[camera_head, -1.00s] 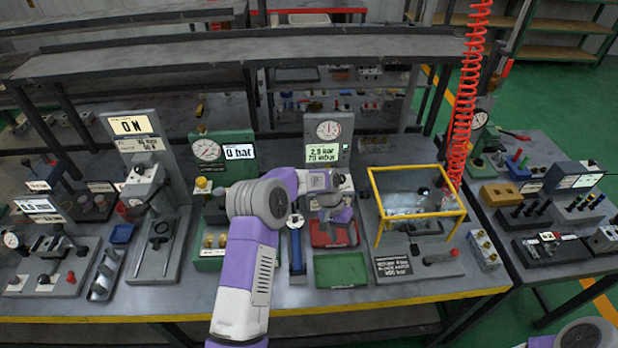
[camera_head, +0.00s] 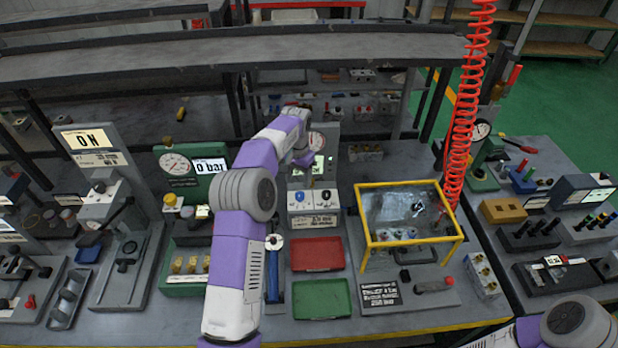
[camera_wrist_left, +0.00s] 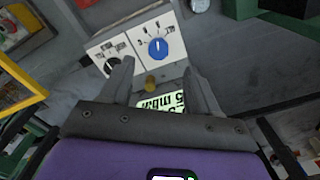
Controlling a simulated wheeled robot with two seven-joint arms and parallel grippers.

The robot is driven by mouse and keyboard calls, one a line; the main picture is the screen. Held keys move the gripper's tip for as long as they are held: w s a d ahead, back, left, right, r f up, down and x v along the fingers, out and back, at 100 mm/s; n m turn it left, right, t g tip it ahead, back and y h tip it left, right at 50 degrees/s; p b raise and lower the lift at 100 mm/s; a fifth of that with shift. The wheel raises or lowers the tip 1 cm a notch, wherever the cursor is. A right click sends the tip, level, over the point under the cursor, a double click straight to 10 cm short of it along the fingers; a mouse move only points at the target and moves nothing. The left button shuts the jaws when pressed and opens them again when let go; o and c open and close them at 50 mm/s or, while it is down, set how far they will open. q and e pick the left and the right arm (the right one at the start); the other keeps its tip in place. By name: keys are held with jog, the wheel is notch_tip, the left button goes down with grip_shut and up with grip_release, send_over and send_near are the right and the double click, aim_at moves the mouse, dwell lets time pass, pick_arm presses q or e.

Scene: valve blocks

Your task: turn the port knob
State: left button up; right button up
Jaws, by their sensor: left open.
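A white valve block (camera_head: 313,206) stands at the back of the bench, behind the red tray. It has a blue knob (camera_head: 299,197) on the left and a black knob (camera_head: 326,196) on the right. The left wrist view shows the blue knob (camera_wrist_left: 158,48) with marks around it, and the black knob (camera_wrist_left: 114,63) on the panel beside it. Which one is the port knob I cannot read. My left gripper (camera_wrist_left: 157,74) is open and empty, above and behind the block, apart from both knobs. My right gripper is out of view; only my right arm shows at the lower right.
A display and gauge stand (camera_head: 318,150) rises behind the block, partly hidden by my left arm. A yellow-framed box (camera_head: 410,184) stands to the right. A red tray (camera_head: 317,254) and a green tray (camera_head: 322,299) lie in front. A green gauge unit (camera_head: 182,165) is at left.

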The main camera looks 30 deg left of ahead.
aim_at(300, 194)
pick_arm(q)
jog(key=shift+w+f, duration=0.8)
jog(key=f, duration=0.1)
jog(key=s+f, duration=0.1)
jog(key=f, duration=0.1)
jog(key=shift+s+f+b, duration=0.2)
jog(key=shift+b, duration=0.2)
jog(key=shift+w+d+f, duration=0.1)
jog(key=shift+w+f, duration=0.05)
jog(key=shift+f, duration=0.45)
jog(key=shift+w+f, duration=0.1)
jog(key=shift+f, duration=0.45)
jog(key=shift+s+f, duration=0.1)
jog(key=shift+f, duration=0.1)
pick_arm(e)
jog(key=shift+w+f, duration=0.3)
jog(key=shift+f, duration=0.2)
pick_arm(q)
jog(key=c, duration=1)
jog(key=shift+c, duration=0.2)
